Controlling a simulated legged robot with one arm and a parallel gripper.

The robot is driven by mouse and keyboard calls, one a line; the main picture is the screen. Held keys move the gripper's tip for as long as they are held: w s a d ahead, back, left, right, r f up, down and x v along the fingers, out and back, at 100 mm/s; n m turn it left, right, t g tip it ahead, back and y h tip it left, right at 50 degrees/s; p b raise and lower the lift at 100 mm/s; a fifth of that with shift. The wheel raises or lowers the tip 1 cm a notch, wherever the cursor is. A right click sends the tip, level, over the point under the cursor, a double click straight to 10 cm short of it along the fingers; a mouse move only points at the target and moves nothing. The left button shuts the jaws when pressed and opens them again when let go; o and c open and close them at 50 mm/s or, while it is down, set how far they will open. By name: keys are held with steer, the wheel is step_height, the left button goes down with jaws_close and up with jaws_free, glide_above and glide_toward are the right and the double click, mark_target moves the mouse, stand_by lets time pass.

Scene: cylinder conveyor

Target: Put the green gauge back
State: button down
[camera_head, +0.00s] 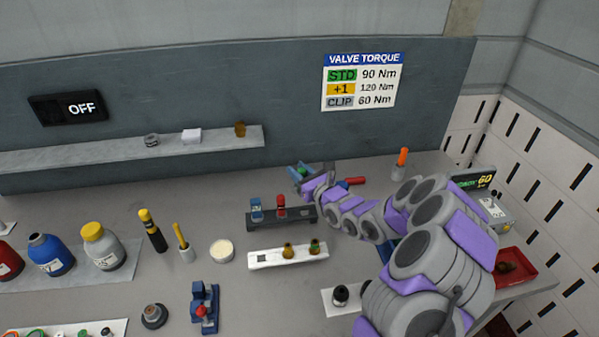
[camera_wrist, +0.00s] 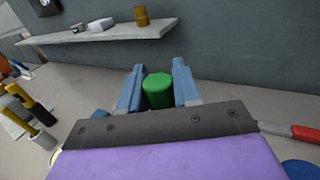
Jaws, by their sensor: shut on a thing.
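The green gauge (camera_wrist: 158,91), a green cylinder, sits upright between the two blue fingers of my gripper (camera_wrist: 157,72) in the wrist view. My gripper is shut on it. In the head view my gripper (camera_head: 301,172) is at the back of the bench, behind a dark rack (camera_head: 270,222). The gauge is mostly hidden there; its lower end is hidden in the wrist view. The rack holds a blue gauge (camera_head: 256,208) at its left and a red gauge (camera_head: 281,204) near its middle. Its right end shows no gauge, though my arm is close to it.
A white block (camera_head: 265,261) with brass-coloured pieces stands in front of the rack. A red-handled tool (camera_head: 354,181) lies right of my gripper. A wall shelf (camera_head: 100,152) holds small items at back left. Bottles (camera_head: 103,248) stand at left, a red tray (camera_head: 520,283) at right.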

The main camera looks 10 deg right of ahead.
steer(key=shift+d+f, duration=0.25)
steer(key=shift+d, duration=0.15)
steer(key=f+b, duration=0.1)
steer(key=f, duration=0.1)
steer(key=f+b, duration=0.1)
steer(key=f, duration=0.1)
steer(key=shift+d+f, duration=0.2)
steer(key=shift+f, duration=0.15)
steer(key=shift+a+f, duration=0.3)
steer(key=shift+f, duration=0.15)
steer(key=shift+d+f, duration=0.15)
steer(key=shift+d, duration=0.55)
steer(key=shift+a, duration=0.75)
steer(key=shift+d+p, duration=0.4)
steer(key=shift+d, duration=0.1)
steer(key=shift+f+b, duration=0.3)
steer(key=shift+f, duration=1.4)
